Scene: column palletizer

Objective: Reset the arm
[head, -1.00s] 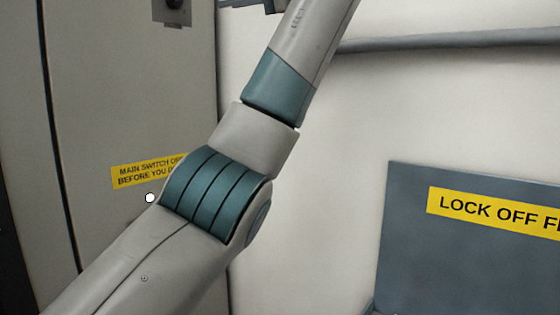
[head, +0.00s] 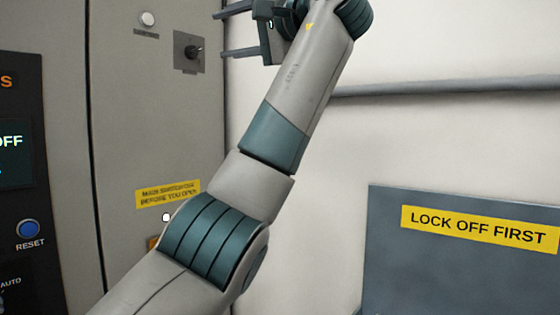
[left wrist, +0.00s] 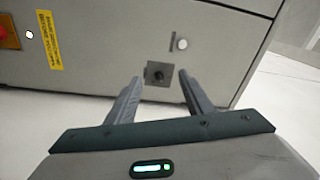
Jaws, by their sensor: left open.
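My left arm rises across the head view from the lower left to the upper right, bent at the wrist. My left gripper (head: 218,34) is at the top, its two fingers apart and pointing left towards the grey cabinet (head: 140,110). A black knob on a square plate (head: 188,50) is on the cabinet, just left of the fingertips in the picture. In the left wrist view, the open, empty fingers (left wrist: 160,76) frame the knob plate (left wrist: 159,74), with a gap to the cabinet I cannot judge. My right gripper is not in view.
A white round button (head: 147,19) is above the knob. A dark panel (head: 22,170) at the left has a blue RESET button (head: 28,229). A yellow label (head: 167,194) is behind my arm. A grey board (head: 450,270) reads LOCK OFF FIRST. A red knob (left wrist: 8,38) shows in the wrist view.

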